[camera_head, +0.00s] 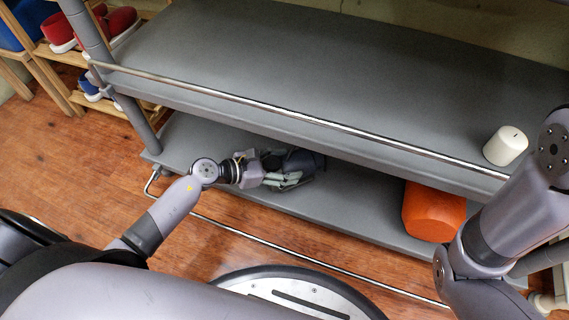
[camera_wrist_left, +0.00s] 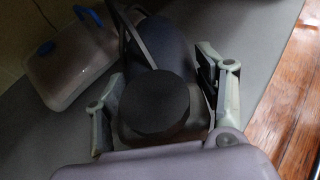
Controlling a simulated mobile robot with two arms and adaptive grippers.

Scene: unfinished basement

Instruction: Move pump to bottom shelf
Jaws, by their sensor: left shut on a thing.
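The pump is the dark, rounded object (camera_wrist_left: 155,105) between the fingers in the left wrist view. In the head view it shows as a dark shape (camera_head: 303,160) at the bottom shelf, partly hidden by the fingers and the upper shelf. My left gripper (camera_head: 288,178) is shut on it and reaches in under the upper shelf's front edge. The bottom shelf (camera_head: 360,200) is a grey board low in the rack. I cannot tell whether the pump touches it. My right arm shows at the right of the head view, but its gripper is out of view.
An orange cylinder (camera_head: 432,212) stands on the bottom shelf to the right. A white cylinder (camera_head: 505,146) is on the upper grey shelf (camera_head: 300,60). A clear box with blue handles (camera_wrist_left: 72,68) lies beyond the pump. Metal rails run along the shelf fronts. A shoe rack stands at left.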

